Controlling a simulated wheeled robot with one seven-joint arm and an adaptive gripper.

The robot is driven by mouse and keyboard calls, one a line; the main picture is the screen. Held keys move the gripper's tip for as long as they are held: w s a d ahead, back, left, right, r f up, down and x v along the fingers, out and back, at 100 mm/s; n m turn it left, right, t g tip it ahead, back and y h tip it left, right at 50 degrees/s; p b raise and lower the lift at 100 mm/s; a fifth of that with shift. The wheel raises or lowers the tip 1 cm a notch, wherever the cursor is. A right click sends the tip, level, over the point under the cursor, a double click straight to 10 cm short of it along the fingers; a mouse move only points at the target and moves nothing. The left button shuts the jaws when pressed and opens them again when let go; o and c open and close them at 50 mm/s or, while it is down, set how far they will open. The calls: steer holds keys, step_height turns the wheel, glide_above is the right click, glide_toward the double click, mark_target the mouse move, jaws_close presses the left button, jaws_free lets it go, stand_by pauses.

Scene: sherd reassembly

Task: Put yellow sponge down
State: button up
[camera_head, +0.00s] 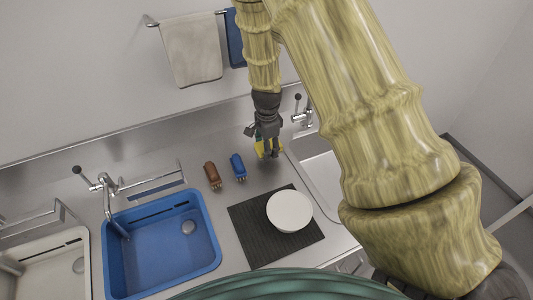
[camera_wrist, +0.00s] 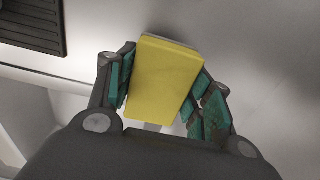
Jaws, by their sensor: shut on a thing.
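A yellow sponge (camera_wrist: 164,82) with a pale edge is between the fingers of my gripper (camera_wrist: 165,95) in the wrist view. The teal finger pads press on its two sides. In the head view my gripper (camera_head: 266,150) is over the back of the steel counter, right of the blue brush, and the sponge (camera_head: 262,151) shows partly behind it. The fingers hide much of the sponge there. I cannot tell whether its underside touches the counter.
A brown brush (camera_head: 211,175) and a blue brush (camera_head: 238,167) lie left of my gripper. A white plate (camera_head: 290,210) is on a dark ribbed mat (camera_head: 250,238) in front. A blue basin (camera_head: 160,250) is at left, a steel sink (camera_head: 318,178) and tap (camera_head: 303,116) at right.

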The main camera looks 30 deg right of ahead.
steer(key=shift+s+f, duration=0.1)
steer(key=shift+s, duration=0.2)
steer(key=shift+s+f+p, duration=0.15)
steer(key=shift+f+p, duration=0.1)
steer(key=shift+p, duration=0.05)
steer(key=f, duration=0.3)
steer(key=shift+w+p, duration=0.25)
steer(key=shift+p, duration=0.15)
steer(key=shift+f, duration=0.15)
steer(key=shift+s, duration=0.15)
steer(key=shift+f, duration=0.2)
steer(key=shift+s+f, duration=0.1)
